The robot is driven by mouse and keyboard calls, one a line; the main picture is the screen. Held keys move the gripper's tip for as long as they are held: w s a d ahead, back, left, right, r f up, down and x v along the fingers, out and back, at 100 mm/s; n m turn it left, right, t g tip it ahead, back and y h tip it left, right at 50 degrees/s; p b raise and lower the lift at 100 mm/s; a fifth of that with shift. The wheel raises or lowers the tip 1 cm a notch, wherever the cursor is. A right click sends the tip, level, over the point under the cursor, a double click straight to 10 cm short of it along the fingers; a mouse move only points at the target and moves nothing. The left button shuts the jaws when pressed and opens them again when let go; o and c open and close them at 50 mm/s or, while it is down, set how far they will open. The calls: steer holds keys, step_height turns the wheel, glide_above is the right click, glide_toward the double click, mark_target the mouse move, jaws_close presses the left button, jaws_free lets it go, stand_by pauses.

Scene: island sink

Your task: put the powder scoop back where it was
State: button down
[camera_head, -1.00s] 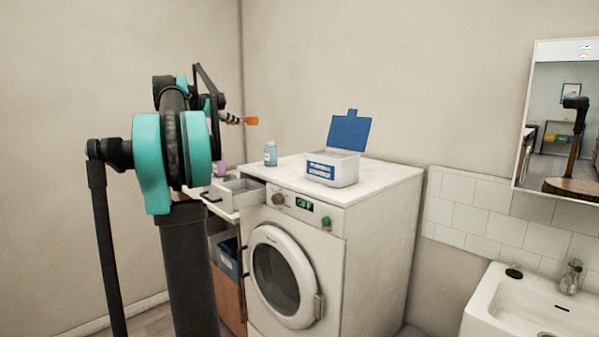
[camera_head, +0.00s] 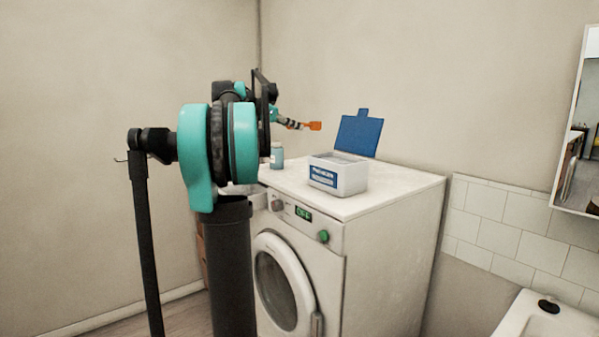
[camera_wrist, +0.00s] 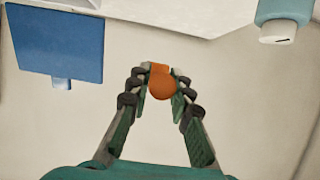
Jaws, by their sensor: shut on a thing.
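The orange powder scoop (camera_head: 313,126) is held out in the air at the end of my arm, above the washing machine top. In the wrist view the scoop (camera_wrist: 162,82) sits between the tips of my gripper (camera_wrist: 160,90), which is shut on it. The white powder box (camera_head: 338,178) with blue labels stands on the washing machine, its blue lid (camera_head: 359,135) raised open. The lid also shows at the left of the wrist view (camera_wrist: 58,42). My gripper in the head view (camera_head: 292,123) is above and left of the box, apart from it.
A blue bottle (camera_head: 277,155) stands on the washing machine (camera_head: 395,188) left of the box, partly behind my arm. A sink (camera_head: 550,318) and a mirror (camera_head: 580,150) are at the right. The front right of the machine top is clear.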

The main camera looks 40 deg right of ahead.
mark_target(293, 176)
step_height(293, 176, down, 16)
steer(key=shift+f, duration=0.1)
stand_by(0.4)
steer(key=c, duration=1.4)
jaws_free()
steer(key=shift+o, duration=0.2)
steer(key=v, duration=1.2)
steer(key=s+a+f+n+t+y, duration=0.25)
steer(key=a+f+n, duration=0.25)
steer(key=a+f, duration=0.5)
steer(key=s+a+f+n+t+y, duration=0.15)
steer(key=a+f+n+y, duration=0.25)
steer(key=a+f, duration=0.6)
steer(key=s+a+f+n+y, duration=0.3)
steer(key=s+a+f+n, duration=0.2)
steer(key=s+a+f, duration=0.2)
steer(key=s+a+f+n+t+y, duration=0.1)
steer(key=s+a+f+n+y, duration=0.3)
steer(key=s+a+f, duration=0.4)
steer(key=a+f+n, duration=0.1)
steer(key=a+f, duration=0.3)
steer(key=a, duration=0.2)
steer(key=shift+s+a+f+t, duration=0.15)
steer(key=shift+s+a+t, duration=0.05)
steer(key=shift+s+t, duration=0.1)
